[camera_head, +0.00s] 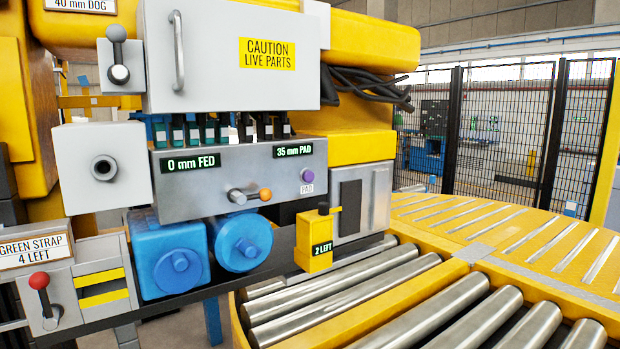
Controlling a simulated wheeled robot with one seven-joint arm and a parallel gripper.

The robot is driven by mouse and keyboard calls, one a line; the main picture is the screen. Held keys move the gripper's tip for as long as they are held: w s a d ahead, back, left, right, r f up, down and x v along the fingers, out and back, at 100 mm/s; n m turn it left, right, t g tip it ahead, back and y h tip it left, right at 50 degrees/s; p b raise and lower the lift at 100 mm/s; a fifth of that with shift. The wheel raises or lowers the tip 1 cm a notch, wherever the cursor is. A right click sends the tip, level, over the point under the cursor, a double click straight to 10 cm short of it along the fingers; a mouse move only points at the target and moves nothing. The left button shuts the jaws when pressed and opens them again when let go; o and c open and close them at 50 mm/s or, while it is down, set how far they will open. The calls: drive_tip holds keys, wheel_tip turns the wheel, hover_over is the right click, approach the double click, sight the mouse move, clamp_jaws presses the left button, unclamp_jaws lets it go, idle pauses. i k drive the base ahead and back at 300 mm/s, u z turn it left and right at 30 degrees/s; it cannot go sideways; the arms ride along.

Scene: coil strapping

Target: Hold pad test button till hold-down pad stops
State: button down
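The pad test button is a small purple round button (308,174) above a label reading PAD, at the right end of the grey control panel (215,190). A display (293,150) above it reads 35 mm PAD. I cannot tell for certain which part is the hold-down pad. My gripper is not in view, and nothing touches the purple button.
A lever with an orange knob (265,194) sticks out left of the button. A yellow box (313,247) marked 2 LEFT stands below it. Blue round housings (243,242) hang under the panel. Steel rollers (345,290) fill the lower right. Mesh fencing (500,130) stands behind.

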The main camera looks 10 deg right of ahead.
sight(308, 176)
drive_tip(key=k, duration=1.3)
drive_tip(key=u, duration=1.05)
drive_tip(key=i, duration=1.55)
drive_tip(key=z, duration=0.45)
